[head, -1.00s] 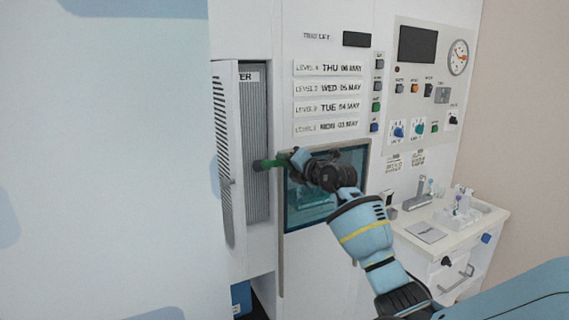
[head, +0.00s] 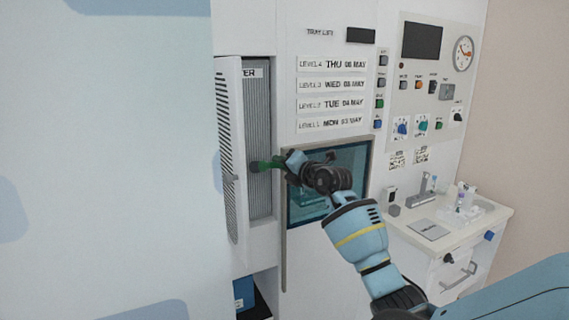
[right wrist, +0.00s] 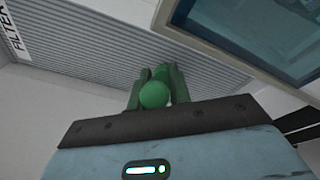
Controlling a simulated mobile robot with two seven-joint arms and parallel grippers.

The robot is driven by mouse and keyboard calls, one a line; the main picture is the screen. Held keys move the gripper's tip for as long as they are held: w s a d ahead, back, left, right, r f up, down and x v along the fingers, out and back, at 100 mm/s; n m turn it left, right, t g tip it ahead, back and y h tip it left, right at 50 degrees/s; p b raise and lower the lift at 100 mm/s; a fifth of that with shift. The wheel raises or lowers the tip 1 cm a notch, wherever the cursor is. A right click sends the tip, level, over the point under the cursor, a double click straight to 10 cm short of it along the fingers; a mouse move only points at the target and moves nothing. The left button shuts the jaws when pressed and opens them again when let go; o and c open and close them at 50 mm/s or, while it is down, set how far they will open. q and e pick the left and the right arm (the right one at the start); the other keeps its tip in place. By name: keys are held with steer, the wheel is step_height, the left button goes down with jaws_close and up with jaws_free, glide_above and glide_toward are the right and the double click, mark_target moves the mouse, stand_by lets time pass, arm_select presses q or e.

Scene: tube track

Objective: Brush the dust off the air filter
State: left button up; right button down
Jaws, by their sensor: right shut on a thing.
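The air filter (head: 259,130) is a tall, grey, ribbed panel in an open recess of the white machine, under a label ending in "TER". It also shows in the right wrist view (right wrist: 110,72) as grey ribs. My right gripper (head: 283,162) is shut on a green-handled brush (head: 268,165). The brush's dark head (head: 256,167) is at the filter's front, around mid-height; whether it touches the ribs I cannot tell. In the right wrist view the green handle (right wrist: 154,94) sits between the fingers, and the brush head is hidden. My left gripper is not in view.
A slatted white door (head: 228,150) stands open at the filter's left. A framed window (head: 345,165) is close behind my right gripper. A counter (head: 450,225) with a tray of small items (head: 470,208) is at the right.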

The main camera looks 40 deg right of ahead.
steer(key=shift+w+a+f, duration=0.25)
steer(key=shift+a+f, duration=0.2)
steer(key=shift+a, duration=0.25)
steer(key=shift+w+a+f, duration=0.25)
steer(key=shift+a+f, duration=0.35)
steer(key=shift+a, duration=0.2)
steer(key=shift+a, duration=0.1)
steer(key=shift+w+a+f, duration=0.25)
steer(key=shift+a+f, duration=0.3)
steer(key=shift+a, duration=0.2)
steer(key=shift+a+f, duration=0.1)
steer(key=shift+w+a+f, duration=0.3)
steer(key=shift+a+f, duration=0.15)
steer(key=shift+a, duration=0.25)
steer(key=shift+d, duration=0.15)
